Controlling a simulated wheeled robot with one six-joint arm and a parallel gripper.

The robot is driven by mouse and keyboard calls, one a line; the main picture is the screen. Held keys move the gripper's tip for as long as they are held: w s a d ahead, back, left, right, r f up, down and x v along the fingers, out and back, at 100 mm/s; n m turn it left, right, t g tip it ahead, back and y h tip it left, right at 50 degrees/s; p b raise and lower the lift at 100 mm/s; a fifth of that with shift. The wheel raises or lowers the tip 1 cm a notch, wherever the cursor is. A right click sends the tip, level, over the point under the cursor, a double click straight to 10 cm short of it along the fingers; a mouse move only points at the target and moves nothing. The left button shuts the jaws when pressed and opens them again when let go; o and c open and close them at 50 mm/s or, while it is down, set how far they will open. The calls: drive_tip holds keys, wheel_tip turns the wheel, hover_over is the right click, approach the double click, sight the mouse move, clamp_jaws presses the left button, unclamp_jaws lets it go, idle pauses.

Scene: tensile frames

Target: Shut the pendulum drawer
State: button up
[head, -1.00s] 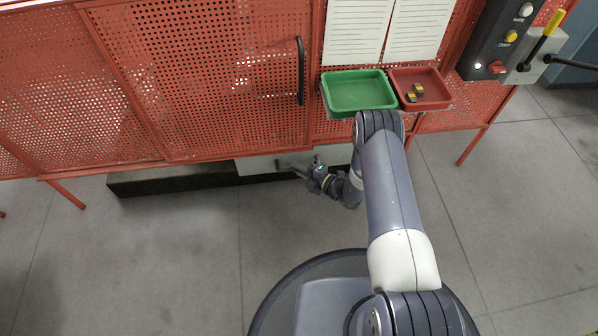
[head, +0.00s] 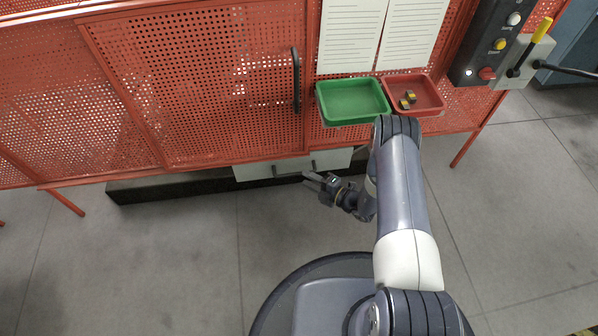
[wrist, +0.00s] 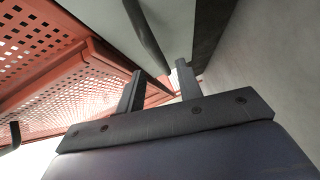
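A pale drawer front (head: 292,164) with two dark upright handles sits low under the red perforated cabinet. Whether it is one drawer or two side by side is too small to tell, as is how far it stands out. In the wrist view a pale front (wrist: 178,22) with a dark bar handle (wrist: 148,40) is close ahead of the fingers. My gripper (head: 309,181) is just below and in front of the right-hand handle, apart from it in the head view. In the wrist view my gripper (wrist: 161,70) has its two fingers spread, with nothing held between them.
A dark plinth (head: 170,186) runs under the cabinet (head: 200,80). A green tray (head: 352,100) and a red tray (head: 425,95) with small yellow-black pieces sit above my arm. A control box (head: 492,48) with a yellow lever is at right. Grey floor in front is clear.

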sight(294, 174)
drive_tip(key=shift+p+v, duration=0.45)
drive_tip(key=shift+v, duration=1.8)
drive_tip(key=shift+a, duration=0.1)
drive_tip(key=b+x, duration=0.4)
drive_tip(key=x, duration=0.7)
drive_tip(key=shift+s+f, duration=0.1)
drive_tip(key=shift+f, duration=0.05)
drive_tip(key=shift+s+d+r+p, duration=0.1)
drive_tip(key=shift+s+d+p, duration=0.1)
drive_tip(key=shift+s+p, duration=0.35)
drive_tip(key=shift+s+d+r+p, duration=0.1)
drive_tip(key=shift+s+d+p, duration=0.1)
drive_tip(key=shift+s, duration=0.55)
drive_tip(key=shift+s+d+p, duration=0.2)
drive_tip(key=shift+s+p, duration=0.2)
drive_tip(key=shift+s, duration=0.25)
